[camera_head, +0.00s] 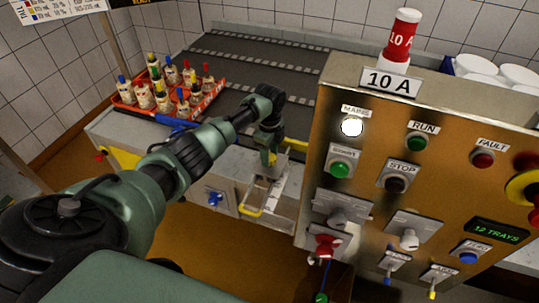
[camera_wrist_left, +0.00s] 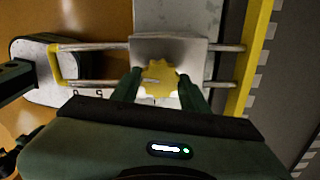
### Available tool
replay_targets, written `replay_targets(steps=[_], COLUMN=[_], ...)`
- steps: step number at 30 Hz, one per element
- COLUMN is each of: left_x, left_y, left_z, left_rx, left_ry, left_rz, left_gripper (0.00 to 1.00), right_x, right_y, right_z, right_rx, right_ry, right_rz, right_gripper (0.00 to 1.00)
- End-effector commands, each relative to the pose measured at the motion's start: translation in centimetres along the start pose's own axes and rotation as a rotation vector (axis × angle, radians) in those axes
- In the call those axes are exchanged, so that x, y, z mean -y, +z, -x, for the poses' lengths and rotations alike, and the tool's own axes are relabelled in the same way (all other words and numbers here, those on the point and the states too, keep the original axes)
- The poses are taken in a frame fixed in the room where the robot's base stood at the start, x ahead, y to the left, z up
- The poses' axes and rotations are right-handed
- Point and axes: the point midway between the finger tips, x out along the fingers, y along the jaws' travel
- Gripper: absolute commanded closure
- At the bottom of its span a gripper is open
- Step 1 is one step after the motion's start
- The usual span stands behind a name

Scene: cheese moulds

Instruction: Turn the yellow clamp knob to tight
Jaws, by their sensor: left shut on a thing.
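The yellow clamp knob (camera_wrist_left: 158,80) is a lobed disc in front of a pale metal block (camera_wrist_left: 168,46) in the left wrist view. My left gripper (camera_wrist_left: 160,88) has one dark green finger on each side of the knob and is shut on it. In the head view the left gripper (camera_head: 269,157) reaches down at the conveyor's front side, with a bit of yellow between its fingers. The clamp's two rods (camera_wrist_left: 215,84) run across behind the fingers. The fingers hide the knob's sides, and I cannot read how tight it is. My right gripper is not in view.
A control panel (camera_head: 384,280) with buttons and switches stands close to the right of my left arm. A red crate (camera_head: 133,111) of bottles sits at the left of the conveyor (camera_head: 235,50). A yellow handle (camera_head: 250,211) sticks out below the gripper.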

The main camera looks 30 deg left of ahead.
Motion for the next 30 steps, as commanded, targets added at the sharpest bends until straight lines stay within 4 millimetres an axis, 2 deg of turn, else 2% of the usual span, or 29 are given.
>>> replay_targets(steps=[6, 15, 30], left_x=[-0.02, -0.02, -0.03], left_y=[-0.06, -0.11, -0.12], left_z=[-0.10, -0.08, -0.05], left_rx=[-0.001, -0.002, -0.002], left_ry=[0.000, 0.000, 0.001], left_rz=[-0.174, -0.328, -0.384], left_gripper=[0.96, 0.96, 0.96], right_x=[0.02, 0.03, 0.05], right_y=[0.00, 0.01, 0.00], right_z=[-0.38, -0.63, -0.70], right_rx=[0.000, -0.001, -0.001], right_ry=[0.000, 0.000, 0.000], right_rz=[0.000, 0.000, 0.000], right_gripper=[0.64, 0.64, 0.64])
